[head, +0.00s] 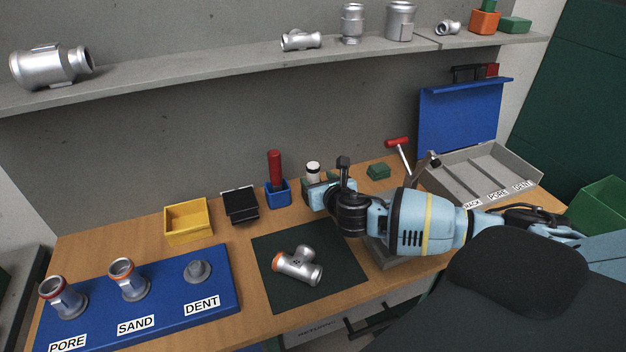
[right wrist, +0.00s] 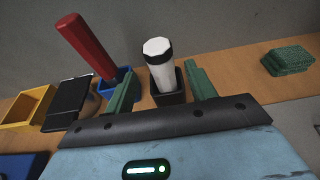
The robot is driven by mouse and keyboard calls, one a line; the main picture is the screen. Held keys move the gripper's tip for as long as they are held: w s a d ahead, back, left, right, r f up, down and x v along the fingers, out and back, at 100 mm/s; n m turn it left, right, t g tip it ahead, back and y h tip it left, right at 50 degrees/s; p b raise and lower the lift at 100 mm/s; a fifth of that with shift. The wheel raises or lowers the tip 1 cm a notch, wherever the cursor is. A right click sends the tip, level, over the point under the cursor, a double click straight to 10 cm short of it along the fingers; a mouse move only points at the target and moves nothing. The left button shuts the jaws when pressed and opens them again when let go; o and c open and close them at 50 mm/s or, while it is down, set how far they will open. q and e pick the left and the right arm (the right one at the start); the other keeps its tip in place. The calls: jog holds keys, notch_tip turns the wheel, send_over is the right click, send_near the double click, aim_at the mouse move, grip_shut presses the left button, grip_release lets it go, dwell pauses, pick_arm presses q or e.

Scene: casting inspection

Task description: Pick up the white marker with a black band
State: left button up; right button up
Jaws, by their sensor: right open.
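The white marker (right wrist: 161,72) with a black band stands upright in a small dark holder (right wrist: 174,97). In the head view the marker's white top (head: 313,167) shows at the back of the table, with its lower part hidden by the gripper. My right gripper (head: 318,188) is open, with its green fingers at either side of the marker and holder in the right wrist view (right wrist: 160,80). I cannot tell whether a finger touches them. My left gripper is not in view.
A red-handled tool (head: 275,165) stands in a blue cup (head: 279,193) left of the marker. A black stand (head: 240,205) and yellow bin (head: 188,221) are further left. A green block (head: 378,171) lies right. A metal casting (head: 299,267) rests on the dark mat (head: 340,288).

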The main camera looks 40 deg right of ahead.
aim_at(316, 175)
jog(key=shift+b+x, duration=0.3)
jog(key=shift+x, duration=2.05)
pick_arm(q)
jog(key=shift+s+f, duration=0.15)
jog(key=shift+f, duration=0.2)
pick_arm(e)
jog(key=shift+d+r, duration=0.1)
jog(key=shift+d, duration=0.05)
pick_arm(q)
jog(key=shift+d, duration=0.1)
pick_arm(e)
jog(key=c, duration=1)
notch_tip(316, 175, up, 9)
jog(key=shift+f+p, duration=0.1)
jog(key=shift+p, duration=0.85)
jog(key=shift+c, duration=0.2)
jog(key=shift+r, duration=0.65)
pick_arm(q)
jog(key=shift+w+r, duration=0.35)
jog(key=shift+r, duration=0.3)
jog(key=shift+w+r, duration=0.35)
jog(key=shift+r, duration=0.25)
